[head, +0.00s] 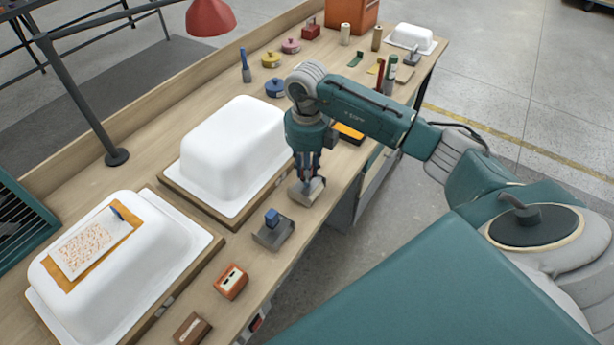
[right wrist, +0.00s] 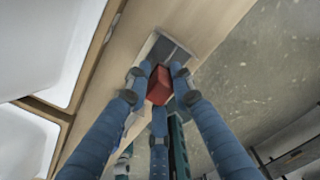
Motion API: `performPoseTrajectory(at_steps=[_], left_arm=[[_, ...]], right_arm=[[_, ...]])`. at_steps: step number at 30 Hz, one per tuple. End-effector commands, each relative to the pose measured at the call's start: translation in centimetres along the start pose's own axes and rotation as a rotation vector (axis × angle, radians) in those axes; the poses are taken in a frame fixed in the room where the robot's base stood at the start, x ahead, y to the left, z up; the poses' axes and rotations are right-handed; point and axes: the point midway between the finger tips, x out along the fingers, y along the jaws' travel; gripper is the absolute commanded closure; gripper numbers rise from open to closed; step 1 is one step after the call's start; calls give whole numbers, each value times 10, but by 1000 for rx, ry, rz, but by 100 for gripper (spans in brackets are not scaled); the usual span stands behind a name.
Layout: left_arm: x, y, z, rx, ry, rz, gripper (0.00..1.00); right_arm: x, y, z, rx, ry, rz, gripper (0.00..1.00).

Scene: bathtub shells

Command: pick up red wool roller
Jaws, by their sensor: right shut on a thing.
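The red wool roller shows in the right wrist view as a red block (right wrist: 159,84) on a grey base, between the blue fingers of my right gripper (right wrist: 158,75). In the head view, my right gripper (head: 307,168) points down at the table's front edge, shut on the roller. The roller's grey base (head: 309,192) shows under the fingertips, at the tabletop; I cannot tell whether it touches the wood. Its red part is hidden there by the fingers. My left gripper is not in view.
A similar block with a blue top (head: 272,230) stands nearby on the workbench. White tub shells (head: 232,150) lie to the left on wooden boards. An orange block (head: 231,281) is nearer. A red lamp (head: 210,16) hangs over the back. The floor right of the table is clear.

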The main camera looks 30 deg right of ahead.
Motion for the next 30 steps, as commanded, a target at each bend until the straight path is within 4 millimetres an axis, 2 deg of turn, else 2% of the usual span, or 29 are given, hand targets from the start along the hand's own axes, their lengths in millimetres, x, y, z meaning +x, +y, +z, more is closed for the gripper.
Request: performPoseTrajectory(at_steps=[5,11,15,18,24,30], left_arm=[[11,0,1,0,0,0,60],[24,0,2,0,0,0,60],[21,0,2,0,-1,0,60],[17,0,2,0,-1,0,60],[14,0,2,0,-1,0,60],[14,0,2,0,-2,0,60]], right_arm=[[-37,0,3,-1,-11,0,100],[-97,0,2,-1,-12,0,100],[-139,-1,2,0,-10,-2,100],[-159,-1,1,2,-7,-2,100],[-180,0,0,1,-3,-1,100],[-184,0,0,1,-1,0,100]])
